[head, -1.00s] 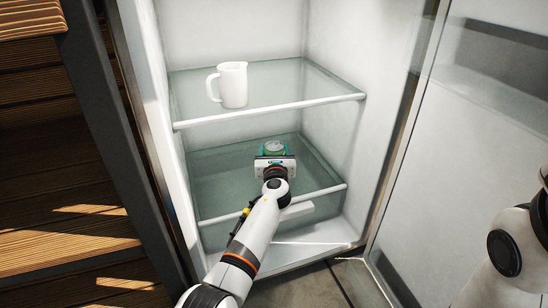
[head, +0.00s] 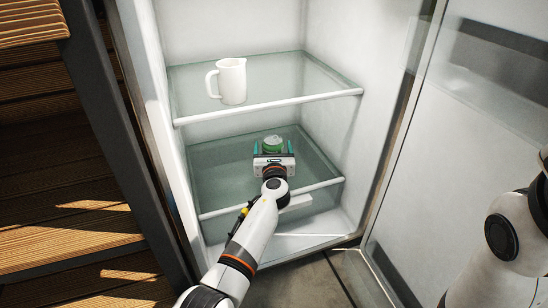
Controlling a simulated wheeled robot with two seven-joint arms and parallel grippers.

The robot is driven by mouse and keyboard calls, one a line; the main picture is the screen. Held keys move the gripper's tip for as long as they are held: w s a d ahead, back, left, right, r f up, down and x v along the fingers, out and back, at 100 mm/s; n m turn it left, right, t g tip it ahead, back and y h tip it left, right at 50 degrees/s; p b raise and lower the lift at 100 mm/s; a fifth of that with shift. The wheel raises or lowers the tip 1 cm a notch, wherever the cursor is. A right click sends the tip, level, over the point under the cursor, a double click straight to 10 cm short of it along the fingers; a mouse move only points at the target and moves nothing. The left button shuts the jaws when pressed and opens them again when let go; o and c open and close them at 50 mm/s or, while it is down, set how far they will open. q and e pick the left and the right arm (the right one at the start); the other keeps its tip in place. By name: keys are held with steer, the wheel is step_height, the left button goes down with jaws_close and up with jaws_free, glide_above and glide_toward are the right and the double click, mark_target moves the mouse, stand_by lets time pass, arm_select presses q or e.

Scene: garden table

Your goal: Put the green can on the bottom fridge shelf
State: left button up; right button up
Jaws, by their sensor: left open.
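The green can (head: 273,144) stands upright on the lower glass shelf (head: 222,178) of the open fridge. My left gripper (head: 271,148) reaches in from the front with its fingers spread. It is just in front of the can, and its body hides the can's lower part. I cannot tell whether the fingers still touch the can. My right gripper is out of view; only part of my right arm shows at the right edge.
A white jug (head: 232,82) stands on the upper glass shelf (head: 290,85), above my left gripper. The fridge door (head: 440,150) is open on the right. Wooden slatted furniture (head: 60,180) is on the left.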

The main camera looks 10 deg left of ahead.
arm_select(q)
steer(key=p+v, duration=0.2)
steer(key=v, duration=0.2)
steer(key=p+v, duration=0.3)
steer(key=v, duration=0.2)
steer(key=shift+s+r, duration=0.2)
steer(key=shift+r, duration=0.05)
steer(key=shift+s+d, duration=0.1)
steer(key=shift+s, duration=0.1)
steer(key=shift+s+f, duration=0.1)
